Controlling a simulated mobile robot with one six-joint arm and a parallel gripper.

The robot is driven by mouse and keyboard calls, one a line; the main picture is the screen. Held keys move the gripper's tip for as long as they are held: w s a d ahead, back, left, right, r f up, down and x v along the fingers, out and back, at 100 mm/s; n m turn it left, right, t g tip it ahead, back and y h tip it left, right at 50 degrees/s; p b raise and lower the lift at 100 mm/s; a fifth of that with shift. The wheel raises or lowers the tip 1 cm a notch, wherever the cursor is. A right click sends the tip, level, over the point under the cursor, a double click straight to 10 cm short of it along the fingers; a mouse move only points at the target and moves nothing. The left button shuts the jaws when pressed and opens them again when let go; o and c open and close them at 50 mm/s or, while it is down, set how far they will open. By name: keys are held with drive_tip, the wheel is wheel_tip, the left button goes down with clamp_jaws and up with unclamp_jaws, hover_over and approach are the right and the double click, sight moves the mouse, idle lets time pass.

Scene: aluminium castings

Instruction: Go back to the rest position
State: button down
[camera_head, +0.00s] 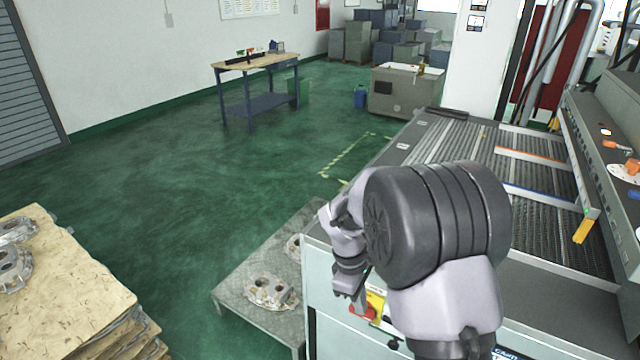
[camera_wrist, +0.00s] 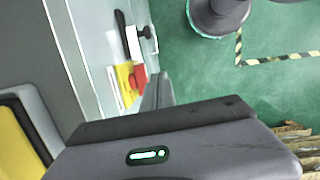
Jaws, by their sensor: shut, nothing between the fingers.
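My gripper (camera_wrist: 158,88) shows in the wrist view, with its fingers together and nothing between them. Its dark body with a green light fills the lower part of that view. In the head view my arm is folded in front of the conveyor machine (camera_head: 560,272), with its wrist bent down beside the machine's near left corner. The fingers are hard to make out there. The gripper hangs close to the red stop button on its yellow plate (camera_head: 374,304), which also shows in the wrist view (camera_wrist: 126,84); I cannot tell the exact gap.
A low metal table (camera_head: 235,287) with castings (camera_head: 270,291) stands left of the machine. A cardboard-layered stack (camera_head: 75,290) with castings (camera_head: 12,266) is at the lower left. A workbench (camera_head: 258,103) stands farther back. Green floor between them is clear.

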drive_tip(key=s+r+m+t+y+b, duration=0.25)
drive_tip(key=s+r+m, duration=0.4)
drive_tip(key=r, duration=0.35)
drive_tip(key=s+a+r+m+t+y+b, duration=0.1)
drive_tip(key=s+m, duration=0.3)
drive_tip(key=s, duration=0.4)
drive_tip(key=s+a+r+m+t+b, duration=0.2)
drive_tip(key=s+m, duration=0.3)
drive_tip(key=s, duration=0.3)
drive_tip(key=shift+s+a+r+t+y, duration=0.15)
drive_tip(key=shift+s+r+t+y, duration=0.25)
drive_tip(key=shift+r+t, duration=0.25)
